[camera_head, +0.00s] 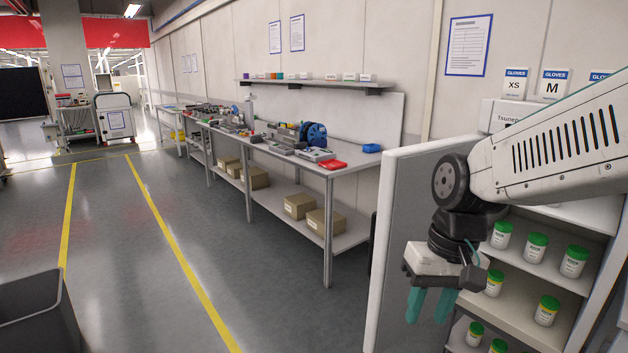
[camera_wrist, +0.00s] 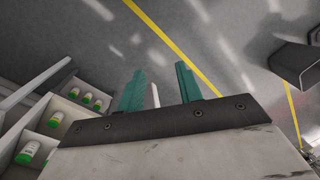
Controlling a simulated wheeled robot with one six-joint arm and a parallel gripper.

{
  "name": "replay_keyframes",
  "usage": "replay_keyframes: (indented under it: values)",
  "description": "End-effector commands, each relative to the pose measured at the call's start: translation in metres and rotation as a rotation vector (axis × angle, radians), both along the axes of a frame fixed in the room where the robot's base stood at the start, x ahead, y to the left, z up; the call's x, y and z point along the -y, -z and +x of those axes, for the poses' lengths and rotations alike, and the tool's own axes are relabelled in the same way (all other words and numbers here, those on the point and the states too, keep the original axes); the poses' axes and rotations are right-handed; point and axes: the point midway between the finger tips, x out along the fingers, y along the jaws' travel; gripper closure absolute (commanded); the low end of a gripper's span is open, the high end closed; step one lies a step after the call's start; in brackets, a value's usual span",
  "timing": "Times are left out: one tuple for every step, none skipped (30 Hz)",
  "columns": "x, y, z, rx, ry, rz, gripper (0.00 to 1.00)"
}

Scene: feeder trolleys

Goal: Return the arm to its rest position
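My gripper (camera_head: 431,305) hangs from my arm at the right of the head view, fingers pointing down. It is in front of the open shelf cabinet (camera_head: 410,165). Its two teal fingers stand apart with nothing between them. In the wrist view the gripper (camera_wrist: 160,88) also shows its fingers spread and empty, with the grey floor beyond them. My arm reaches in from the right edge of the head view, above the cabinet shelves.
Several white jars with green lids (camera_head: 537,247) stand on the cabinet shelves close to my gripper. A long workbench (camera_head: 330,170) with tools runs along the wall. A dark bin (camera_head: 35,315) stands at the lower left. The floor (camera_head: 130,240) between bin and bench is clear.

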Motion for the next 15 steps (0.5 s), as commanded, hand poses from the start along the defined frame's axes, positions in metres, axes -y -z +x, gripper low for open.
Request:
replay_keyframes:
  values:
    - [0.015, -0.007, -0.025, -0.011, 0.002, -0.026, 0.65]
    - [0.023, -0.01, -0.039, -0.021, 0.004, -0.043, 0.65]
    - [0.033, -0.013, -0.057, -0.03, 0.007, -0.066, 0.65]
    - [0.04, -0.016, -0.069, -0.033, 0.01, -0.081, 0.65]
    - [0.047, -0.017, -0.081, -0.034, 0.013, -0.096, 0.65]
    - [0.055, -0.019, -0.095, -0.031, 0.018, -0.113, 0.65]
    - [0.061, -0.021, -0.104, -0.022, 0.022, -0.125, 0.65]
    - [0.065, -0.022, -0.112, -0.01, 0.027, -0.134, 0.65]
    - [0.07, -0.024, -0.12, 0.011, 0.036, -0.142, 0.65]
    - [0.074, -0.026, -0.125, 0.03, 0.042, -0.146, 0.65]
    - [0.076, -0.027, -0.129, 0.049, 0.051, -0.148, 0.65]
    - [0.078, -0.03, -0.133, 0.072, 0.062, -0.147, 0.65]
    - [0.079, -0.032, -0.135, 0.088, 0.07, -0.146, 0.65]
    - [0.08, -0.035, -0.137, 0.104, 0.076, -0.144, 0.65]
    - [0.082, -0.039, -0.138, 0.124, 0.085, -0.142, 0.65]
